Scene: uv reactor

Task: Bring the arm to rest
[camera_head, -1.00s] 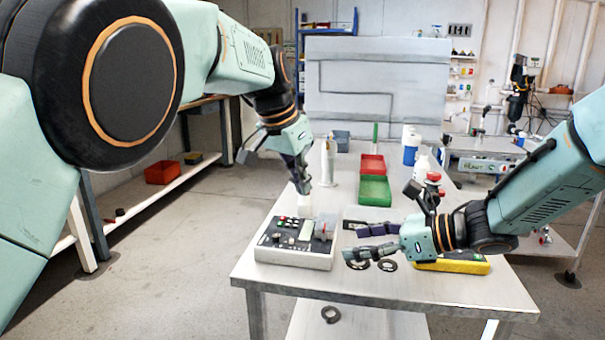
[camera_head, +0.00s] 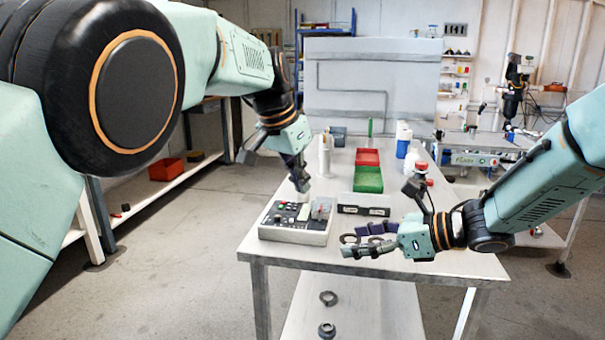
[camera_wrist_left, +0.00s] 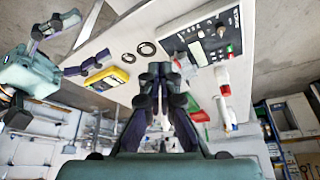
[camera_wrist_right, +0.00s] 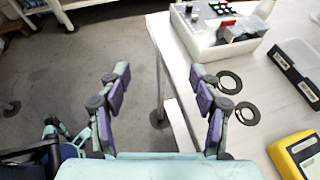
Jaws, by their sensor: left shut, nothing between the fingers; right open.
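My left gripper (camera_head: 301,181) reaches in from the left and points down over the back edge of the control box (camera_head: 298,234). In the left wrist view its fingers (camera_wrist_left: 160,75) are together with nothing between them. My right gripper (camera_head: 358,239) comes in from the right, lies roughly level over the table's front part and points left. In the right wrist view its fingers (camera_wrist_right: 160,78) are spread apart and empty. The table's front edge and the floor show between them.
The metal table (camera_head: 430,262) carries a red bin (camera_head: 367,157), a green bin (camera_head: 368,180), a black case (camera_head: 363,207), white bottles and black rings (camera_wrist_right: 248,113). A yellow meter (camera_wrist_right: 299,157) lies near my right gripper. Open floor (camera_head: 190,260) is at left.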

